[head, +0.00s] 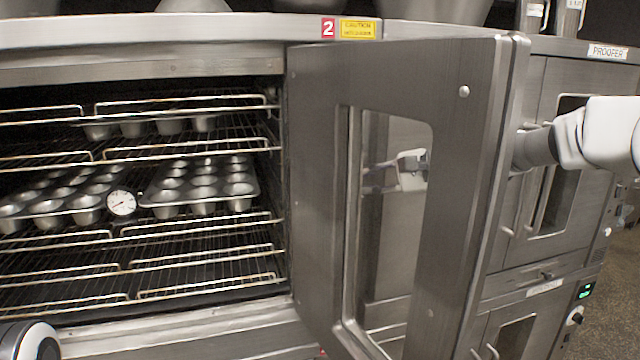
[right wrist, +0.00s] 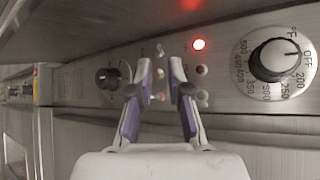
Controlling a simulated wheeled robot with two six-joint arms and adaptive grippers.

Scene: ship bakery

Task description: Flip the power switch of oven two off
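Oven two (head: 180,66) carries a red "2" label (head: 328,28), and its door (head: 400,80) stands open. In the right wrist view, its control panel (right wrist: 225,135) shows a glowing red lamp (right wrist: 198,44), a large temperature dial (right wrist: 275,58) and a smaller black knob (right wrist: 108,76). Small round fittings sit between these; I cannot tell which is the power switch. My right gripper (right wrist: 162,78) points at the panel with its fingers apart and nothing between them. In the head view it shows through the door window (head: 410,168).
Muffin tins (head: 205,190) and a round thermometer (head: 121,203) are on the wire racks inside. The open door stands between the oven cavity and my right arm. A proofer (head: 608,52) stands at right.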

